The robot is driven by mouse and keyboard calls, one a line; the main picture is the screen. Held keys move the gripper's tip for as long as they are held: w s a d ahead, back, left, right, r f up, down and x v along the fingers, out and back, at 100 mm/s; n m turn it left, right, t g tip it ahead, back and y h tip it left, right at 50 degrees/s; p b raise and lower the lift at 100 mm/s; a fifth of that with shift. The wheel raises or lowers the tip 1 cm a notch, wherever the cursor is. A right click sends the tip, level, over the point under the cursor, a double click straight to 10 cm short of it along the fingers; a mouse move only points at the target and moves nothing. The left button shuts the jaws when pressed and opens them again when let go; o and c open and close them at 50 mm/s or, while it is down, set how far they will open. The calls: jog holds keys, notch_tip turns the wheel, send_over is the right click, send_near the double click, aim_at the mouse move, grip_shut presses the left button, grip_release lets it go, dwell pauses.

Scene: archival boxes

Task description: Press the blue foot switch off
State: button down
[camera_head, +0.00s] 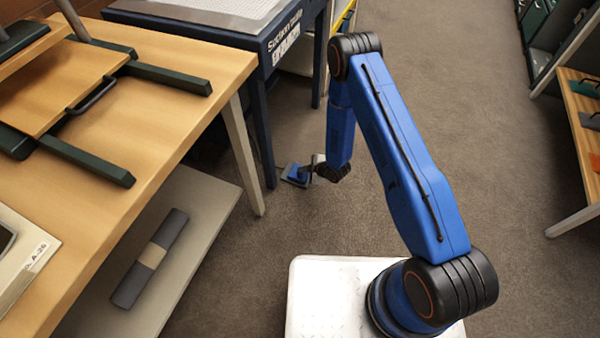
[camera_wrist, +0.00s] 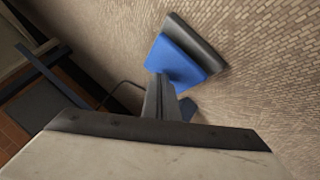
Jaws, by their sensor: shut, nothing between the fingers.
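The blue foot switch (camera_head: 294,174) lies on the carpet beside the leg of the dark blue suction table, with a grey base around its blue pedal. In the wrist view its blue pedal (camera_wrist: 180,60) and dark grey base (camera_wrist: 198,38) show just beyond my fingers. My gripper (camera_head: 309,171) is low beside the switch. In the wrist view its fingers (camera_wrist: 162,92) are shut with nothing between them. They overlap the near part of the pedal. I cannot tell whether they touch it. Part of the switch is hidden behind the fingers.
The suction table (camera_head: 258,100) stands left of the switch, its leg close by. A wooden table (camera_head: 170,75) with a lower shelf (camera_head: 185,235) is at the left. A dark cable (camera_wrist: 125,88) runs near the switch. Open carpet (camera_head: 470,110) lies to the right.

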aim_at(303, 174)
jog(key=shift+r, duration=0.35)
jog(key=shift+r, duration=0.1)
jog(key=shift+r, duration=2.95)
